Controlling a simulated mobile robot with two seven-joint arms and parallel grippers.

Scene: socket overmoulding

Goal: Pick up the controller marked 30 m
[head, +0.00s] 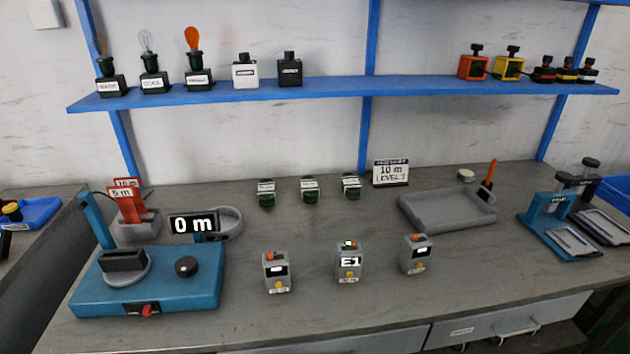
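Three small grey controllers stand upright in a row on the front part of the bench. The left controller (277,273) has an orange top part, a dark screen patch and a yellow button. The middle controller (349,263) shows "E1" on its screen. The right controller (416,254) is turned slightly and also has an orange top part. Each has a small label low on its front, too small to read, so I cannot tell which is marked 30 m. Neither of my grippers is in view.
A blue machine (150,280) with a "0 m" display (193,223) stands front left. A grey tray (447,209) is right. Bench around the controllers is clear.

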